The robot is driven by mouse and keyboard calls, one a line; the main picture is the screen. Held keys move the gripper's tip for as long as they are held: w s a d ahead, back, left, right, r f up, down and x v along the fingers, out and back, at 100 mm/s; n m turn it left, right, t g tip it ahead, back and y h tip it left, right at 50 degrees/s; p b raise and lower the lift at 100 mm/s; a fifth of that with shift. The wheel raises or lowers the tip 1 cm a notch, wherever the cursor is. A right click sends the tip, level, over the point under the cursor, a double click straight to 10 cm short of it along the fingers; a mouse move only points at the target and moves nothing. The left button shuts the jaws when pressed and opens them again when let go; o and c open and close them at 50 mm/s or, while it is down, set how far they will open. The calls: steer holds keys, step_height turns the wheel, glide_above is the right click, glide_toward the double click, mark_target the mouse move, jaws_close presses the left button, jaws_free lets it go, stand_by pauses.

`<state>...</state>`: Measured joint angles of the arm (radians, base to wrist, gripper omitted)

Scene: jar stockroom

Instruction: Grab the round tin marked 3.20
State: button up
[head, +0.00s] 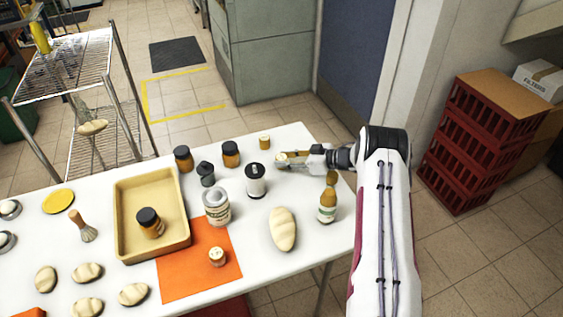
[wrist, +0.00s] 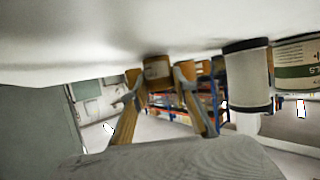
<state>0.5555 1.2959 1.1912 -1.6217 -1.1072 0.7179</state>
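My gripper (head: 282,159) reaches in from the right, low over the back right of the white table. A small round tin with a pale top (head: 281,156) appears between its fingertips. In the wrist view, which is upside down, a short brown tin (wrist: 157,70) shows between the two fingers (wrist: 157,82). Whether the fingers press on it cannot be told. A second small tin (head: 265,143) stands just behind, and a third (head: 217,257) stands on the orange mat. No price marking is readable on any of them.
A white canister with black ends (head: 256,181) stands front left of the gripper. Brown jars (head: 231,154), a large labelled can (head: 216,208), a bottle (head: 327,205), a bread loaf (head: 283,229) and a tan tray (head: 122,215) are on the table (head: 310,255).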

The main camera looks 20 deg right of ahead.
mark_target(285, 158)
steer(key=shift+r, duration=0.1)
stand_by(0.3)
steer(key=shift+r, duration=4.9)
